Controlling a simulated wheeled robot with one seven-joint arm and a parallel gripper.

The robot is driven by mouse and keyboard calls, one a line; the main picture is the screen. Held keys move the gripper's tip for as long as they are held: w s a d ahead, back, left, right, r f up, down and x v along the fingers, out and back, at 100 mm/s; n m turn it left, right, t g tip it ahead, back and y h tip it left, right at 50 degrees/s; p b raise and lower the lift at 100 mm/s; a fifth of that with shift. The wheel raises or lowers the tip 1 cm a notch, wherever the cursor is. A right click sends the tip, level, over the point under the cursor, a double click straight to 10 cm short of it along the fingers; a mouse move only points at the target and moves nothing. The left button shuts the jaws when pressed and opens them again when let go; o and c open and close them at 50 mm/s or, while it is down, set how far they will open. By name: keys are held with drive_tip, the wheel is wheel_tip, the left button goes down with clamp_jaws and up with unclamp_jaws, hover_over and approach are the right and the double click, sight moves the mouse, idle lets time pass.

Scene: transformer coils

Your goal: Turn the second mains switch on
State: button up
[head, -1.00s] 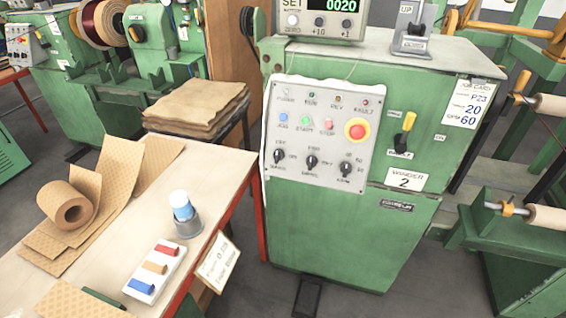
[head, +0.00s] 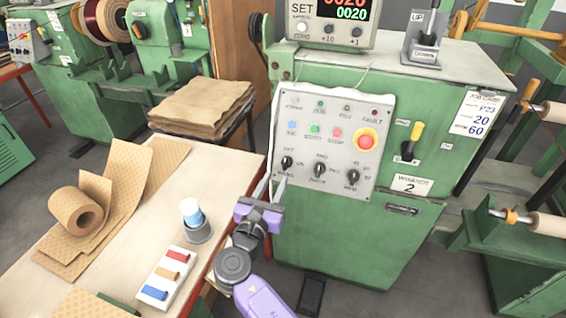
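The mains switch with a yellow handle (head: 416,134) is on the green front of the cabinet marked WINDER 2, right of the grey control panel. Its handle points up and leans slightly right. The small labels around it are too blurred to read surely. My gripper (head: 272,184) is in front of the panel's lower left corner, left of and lower than the switch. Its two pale fingers look apart with nothing between them.
The grey panel (head: 330,193) carries a red emergency button (head: 366,140), coloured buttons and black knobs. A workbench (head: 130,235) at left holds paper sheets, a roll (head: 76,211), a cup and a tray of coloured blocks. The space before the switch is clear.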

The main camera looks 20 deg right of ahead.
sight(285, 160)
drive_tip(key=x, duration=0.7)
drive_tip(key=shift+w+d, duration=0.2)
clamp_jaws()
